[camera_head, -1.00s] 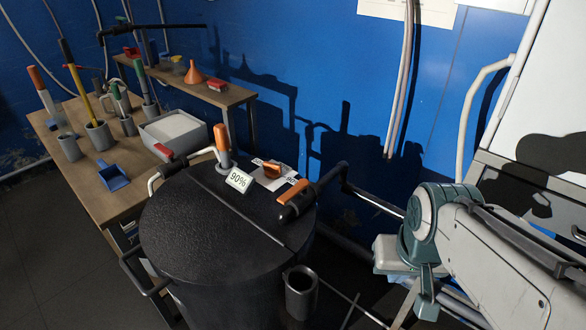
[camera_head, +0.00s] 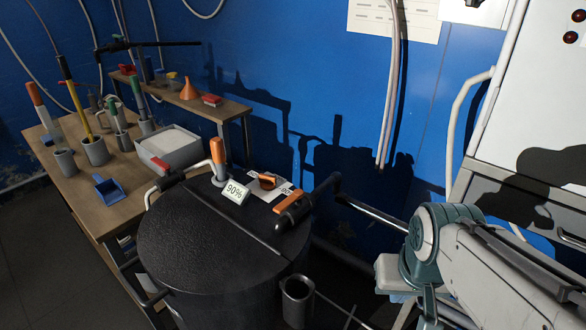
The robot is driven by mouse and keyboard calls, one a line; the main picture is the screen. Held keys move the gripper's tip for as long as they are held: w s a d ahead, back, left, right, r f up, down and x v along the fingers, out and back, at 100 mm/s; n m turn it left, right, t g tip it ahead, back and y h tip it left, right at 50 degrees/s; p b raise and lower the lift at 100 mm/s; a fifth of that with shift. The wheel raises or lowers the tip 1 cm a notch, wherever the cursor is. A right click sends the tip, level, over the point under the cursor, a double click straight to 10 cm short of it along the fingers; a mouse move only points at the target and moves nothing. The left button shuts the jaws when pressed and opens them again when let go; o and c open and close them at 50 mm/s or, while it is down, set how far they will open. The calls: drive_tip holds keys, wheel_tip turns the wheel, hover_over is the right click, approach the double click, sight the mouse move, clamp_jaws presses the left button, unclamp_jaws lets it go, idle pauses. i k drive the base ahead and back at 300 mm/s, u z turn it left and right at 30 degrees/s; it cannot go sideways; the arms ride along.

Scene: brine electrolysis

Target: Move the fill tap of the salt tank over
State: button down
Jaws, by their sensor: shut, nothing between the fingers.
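The salt tank (camera_head: 205,245) is a round black drum with a two-part lid, in the middle of the head view. On its back rim are a lever with an upright orange grip (camera_head: 217,150), an orange knob (camera_head: 267,181) on a white marked plate, and a black fitting (camera_head: 293,212) with an orange piece on a dark bent pipe. A red-ended pipe fitting (camera_head: 165,168) is at the back left. I cannot tell for certain which is the fill tap.
A wooden bench (camera_head: 130,208) on the left holds pots of tools, a blue dustpan (camera_head: 109,189) and a white-filled tray (camera_head: 168,146). A shelf (camera_head: 232,110) behind carries an orange funnel (camera_head: 189,89). A cabinet stands right.

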sight(298, 193)
drive_tip(key=u, duration=0.1)
drive_tip(key=k, duration=0.3)
drive_tip(key=z, duration=0.45)
drive_tip(key=i, duration=0.65)
drive_tip(key=u, duration=1.1)
